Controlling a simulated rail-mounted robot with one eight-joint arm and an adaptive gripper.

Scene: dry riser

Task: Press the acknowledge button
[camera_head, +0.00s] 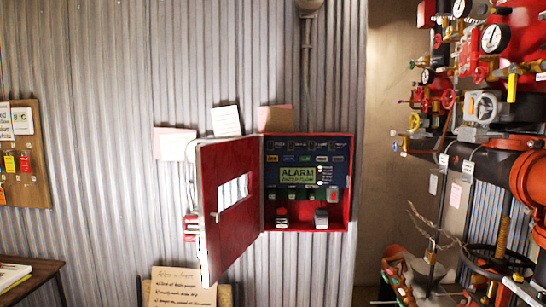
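A red alarm cabinet (348,205) is mounted on the corrugated wall near the middle of the view. Its red door (225,240) stands open, swung out to the left, with a pale window in it. Inside is a blue panel (335,146) with a lit green display (297,175) reading "ALARM" above a smaller line. Small indicators and controls surround the display. A grey-white control (332,193) sits below it to the right. I cannot tell which control is the acknowledge button. My gripper is not in view.
Red pipework with gauges and valve wheels (484,107) fills the right side. A board with tags (26,160) hangs at far left above a wooden table (28,280). A handwritten sign (182,288) stands below the door.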

